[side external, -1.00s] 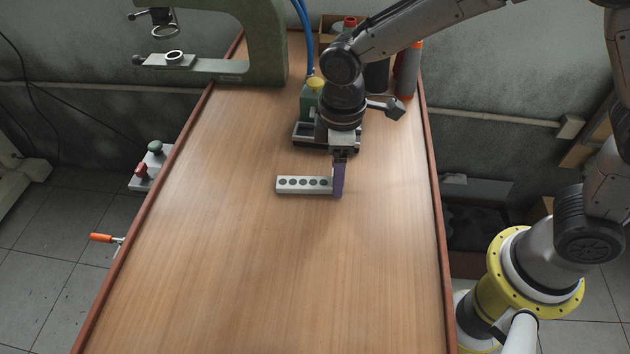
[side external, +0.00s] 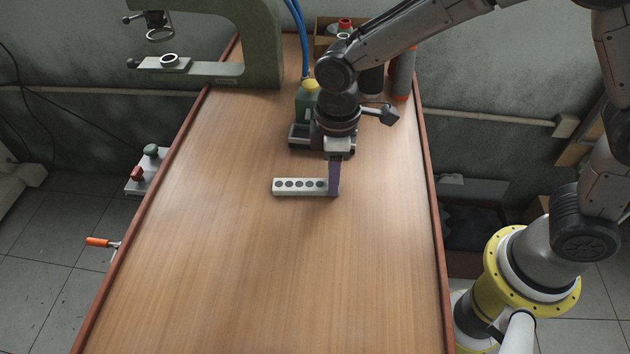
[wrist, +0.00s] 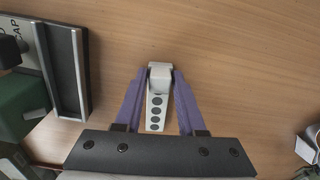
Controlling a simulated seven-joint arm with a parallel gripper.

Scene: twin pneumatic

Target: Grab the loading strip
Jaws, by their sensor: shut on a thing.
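The loading strip (side external: 298,187) is a pale grey bar with a row of dark round holes along its top. It lies on the wooden table in the side external view. My gripper (side external: 334,190) is at the strip's right end, with its purple fingers pointing down. In the wrist view, the strip (wrist: 156,112) runs between the fingers, and my gripper (wrist: 160,76) is shut on the raised pale block at its end. Any gap under the strip is too small to tell.
A green press (side external: 262,45) stands at the back left. A green unit (side external: 306,100) with a yellow cap and a dark tray (wrist: 68,70) are behind the gripper. Bottles (side external: 402,72) stand at the back right. The front of the table is clear.

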